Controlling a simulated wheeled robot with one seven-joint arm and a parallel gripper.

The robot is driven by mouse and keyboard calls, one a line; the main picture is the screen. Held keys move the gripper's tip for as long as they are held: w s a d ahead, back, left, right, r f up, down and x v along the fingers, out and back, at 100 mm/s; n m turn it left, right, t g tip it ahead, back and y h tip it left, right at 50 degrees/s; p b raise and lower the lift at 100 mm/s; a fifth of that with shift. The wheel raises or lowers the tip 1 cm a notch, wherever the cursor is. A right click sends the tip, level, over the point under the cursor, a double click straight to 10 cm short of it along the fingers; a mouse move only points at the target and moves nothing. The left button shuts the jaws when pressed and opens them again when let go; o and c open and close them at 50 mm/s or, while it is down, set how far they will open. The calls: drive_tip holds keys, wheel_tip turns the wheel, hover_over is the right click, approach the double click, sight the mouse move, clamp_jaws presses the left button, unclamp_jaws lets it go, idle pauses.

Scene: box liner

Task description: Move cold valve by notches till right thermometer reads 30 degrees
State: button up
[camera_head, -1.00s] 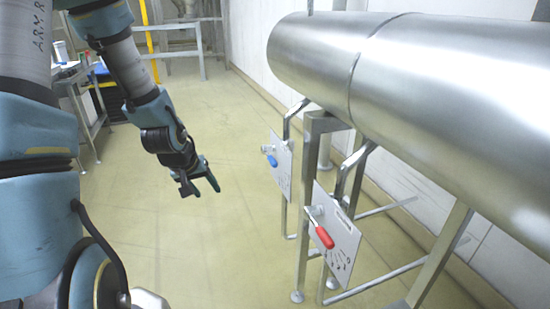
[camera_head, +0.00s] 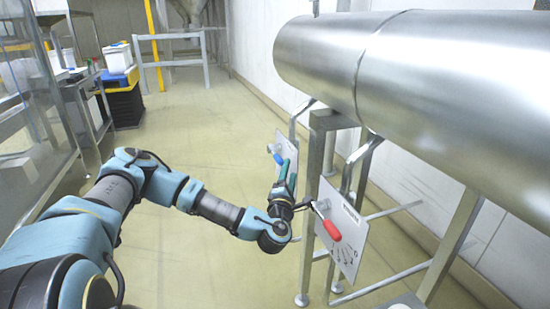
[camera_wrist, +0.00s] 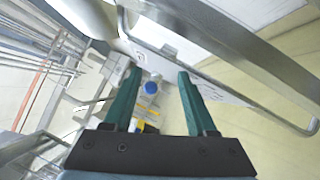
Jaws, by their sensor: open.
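The cold valve has a blue handle (camera_head: 278,157) on a pale panel (camera_head: 289,148), right of centre in the head view. My gripper (camera_head: 287,168) is at this panel, close to the blue handle and partly in front of the panel. Whether it touches the handle cannot be told. In the wrist view, my gripper (camera_wrist: 158,71) is open, its two teal fingers apart. A round blue spot shows between them; I cannot tell if it is the handle. A red handle (camera_head: 332,229) sits on the nearer panel (camera_head: 350,245), right of my wrist. No thermometer can be made out.
A large metal cylinder (camera_head: 440,85) runs above the panels on a metal frame (camera_head: 316,190). Frame legs and bars stand close around my gripper. A bench (camera_head: 85,100) and dark crates (camera_head: 123,105) are at the left. The floor (camera_head: 190,120) between is clear.

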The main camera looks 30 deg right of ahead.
sight(277, 155)
drive_tip(key=w+d+n+t+y+p, duration=0.1)
drive_tip(key=w+n, duration=0.1)
drive_tip(key=w, duration=0.3)
drive_tip(key=w+r+n+t+y+p, duration=0.1)
drive_tip(key=w+n+y, duration=0.1)
drive_tip(key=w, duration=0.3)
drive_tip(key=shift+w+d+r+n+t, duration=0.2)
drive_tip(key=shift+w+d+n+t, duration=0.1)
drive_tip(key=shift+d+n, duration=0.1)
drive_tip(key=shift+a, duration=0.1)
clamp_jaws()
idle(1.1)
